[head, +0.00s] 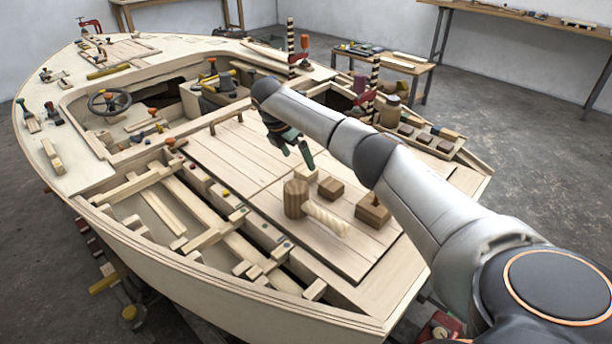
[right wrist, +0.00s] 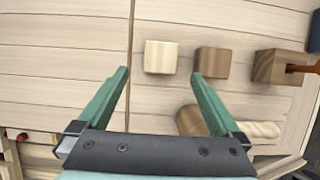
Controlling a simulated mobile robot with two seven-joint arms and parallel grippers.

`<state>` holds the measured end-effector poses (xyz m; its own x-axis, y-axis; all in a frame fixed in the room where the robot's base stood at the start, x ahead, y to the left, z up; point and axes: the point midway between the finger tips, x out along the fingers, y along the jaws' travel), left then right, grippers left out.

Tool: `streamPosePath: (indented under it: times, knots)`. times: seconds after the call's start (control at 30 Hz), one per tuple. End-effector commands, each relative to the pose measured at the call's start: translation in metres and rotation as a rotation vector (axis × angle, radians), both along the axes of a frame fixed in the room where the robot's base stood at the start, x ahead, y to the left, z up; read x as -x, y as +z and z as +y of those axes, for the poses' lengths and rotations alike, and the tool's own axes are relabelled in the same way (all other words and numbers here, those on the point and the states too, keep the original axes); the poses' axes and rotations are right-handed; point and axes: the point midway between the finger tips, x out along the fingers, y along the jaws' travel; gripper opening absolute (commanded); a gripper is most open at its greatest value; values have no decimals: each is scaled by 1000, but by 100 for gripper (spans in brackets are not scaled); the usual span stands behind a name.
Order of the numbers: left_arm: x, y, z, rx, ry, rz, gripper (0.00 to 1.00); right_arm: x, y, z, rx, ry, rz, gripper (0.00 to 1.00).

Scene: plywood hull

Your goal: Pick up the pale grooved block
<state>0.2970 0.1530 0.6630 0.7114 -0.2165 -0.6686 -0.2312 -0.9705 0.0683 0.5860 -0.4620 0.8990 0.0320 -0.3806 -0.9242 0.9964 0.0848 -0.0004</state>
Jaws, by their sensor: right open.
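A small pale block (head: 305,172) sits on the plank deck, partly behind a brown wooden cylinder. It shows in the right wrist view (right wrist: 161,57) as a pale cube with faint lines; a groove is hard to make out. My right gripper (head: 298,152) has its green fingers apart and empty, just above and left of the pale block in the head view. In the right wrist view the block lies ahead of the open fingertips (right wrist: 159,74), within the gap's width and nearer the right finger. My left gripper is not in view.
A brown block (head: 331,188) and a darker block (head: 372,214) lie right of the pale block. The brown cylinder (head: 296,199) adjoins a pale, spiral-marked rod (head: 327,218). Bare deck planks (head: 222,155) lie to the left. The hull's open ribbed bay is in front.

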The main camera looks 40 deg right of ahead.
Motion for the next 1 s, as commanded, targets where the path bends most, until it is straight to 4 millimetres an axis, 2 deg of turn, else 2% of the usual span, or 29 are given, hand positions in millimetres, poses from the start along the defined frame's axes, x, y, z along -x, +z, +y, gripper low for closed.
streamPosePath:
  times: [0.03,0.27,0.5,0.63,0.87,1.0]
  knots:
    - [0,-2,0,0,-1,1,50,0,-8,-2,0,-1,2,100]
    - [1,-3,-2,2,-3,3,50,0,-24,-9,1,-1,2,100]
    - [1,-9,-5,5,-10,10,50,0,-56,-24,1,-1,2,100]
    - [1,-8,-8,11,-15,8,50,0,-63,-28,0,1,0,100]
    - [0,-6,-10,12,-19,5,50,0,-63,-28,1,1,-1,100]
    - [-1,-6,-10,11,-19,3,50,0,-63,-28,1,1,-1,84]
